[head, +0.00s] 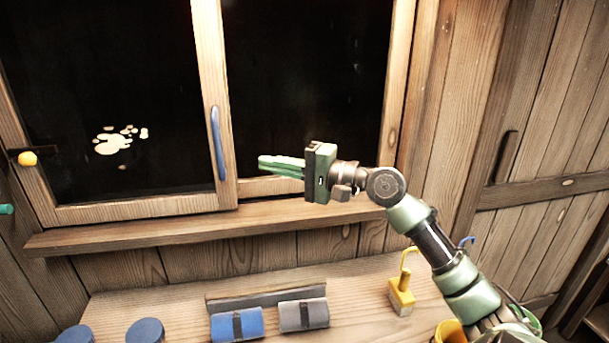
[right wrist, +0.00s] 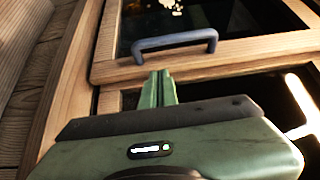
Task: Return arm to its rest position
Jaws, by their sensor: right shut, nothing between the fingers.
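My right arm comes in from the lower right in the head view. Its green gripper (head: 264,164) is shut and empty, pointing left in front of the window. In the right wrist view the closed fingers (right wrist: 160,76) point toward the window frame, below the blue handle (right wrist: 175,41) in the picture. In the head view this handle (head: 217,143) stands upright on the wooden sash, left of the fingertips, with a gap in the picture. My left gripper cannot be made out.
A cream blotchy patch (head: 120,139) shows on the left pane. A door (head: 550,140) stands right.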

